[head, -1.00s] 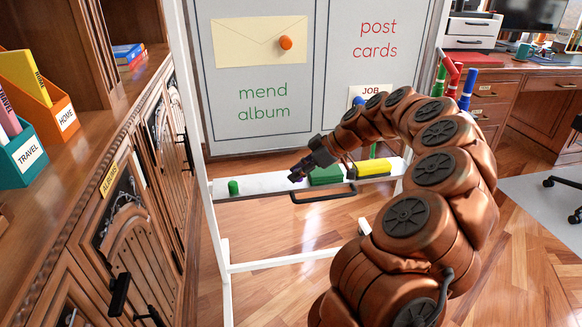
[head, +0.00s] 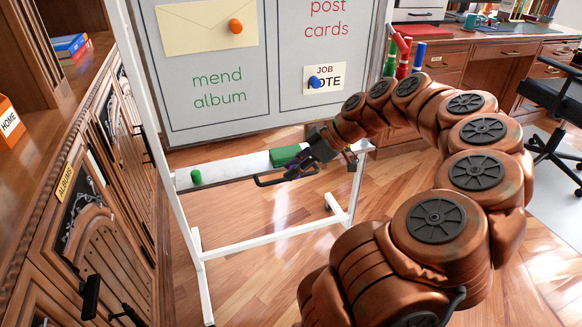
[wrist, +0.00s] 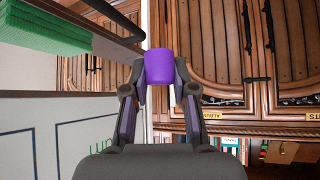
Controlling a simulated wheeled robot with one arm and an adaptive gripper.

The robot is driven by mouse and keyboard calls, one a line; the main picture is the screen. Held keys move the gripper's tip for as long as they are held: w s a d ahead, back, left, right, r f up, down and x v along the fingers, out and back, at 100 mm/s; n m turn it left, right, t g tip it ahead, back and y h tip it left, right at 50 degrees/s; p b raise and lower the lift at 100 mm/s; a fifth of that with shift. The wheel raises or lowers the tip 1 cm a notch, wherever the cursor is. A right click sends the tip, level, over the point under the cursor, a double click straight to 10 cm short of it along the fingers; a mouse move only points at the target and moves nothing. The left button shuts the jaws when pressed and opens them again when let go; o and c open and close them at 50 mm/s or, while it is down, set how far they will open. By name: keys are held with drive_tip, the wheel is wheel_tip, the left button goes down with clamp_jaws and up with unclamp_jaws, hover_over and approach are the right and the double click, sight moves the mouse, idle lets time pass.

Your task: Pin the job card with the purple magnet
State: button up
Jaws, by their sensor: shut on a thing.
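The purple magnet (wrist: 160,66) sits between the fingertips of my gripper (wrist: 160,90) in the wrist view, and the gripper is shut on it. In the head view my gripper (head: 292,172) is just in front of the whiteboard's tray, and the magnet is hard to make out there. The job card (head: 331,79) is on the whiteboard's right panel, below "post cards".
The tray (head: 228,168) holds a green magnet (head: 196,177) and a green eraser (head: 285,155). An orange magnet (head: 236,26) is on the envelope (head: 195,30). A wooden cabinet (head: 75,200) stands at left and a desk (head: 490,50) at back right.

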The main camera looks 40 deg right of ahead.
drive_tip(key=shift+r+p, duration=0.5)
drive_tip(key=shift+r, duration=1.7)
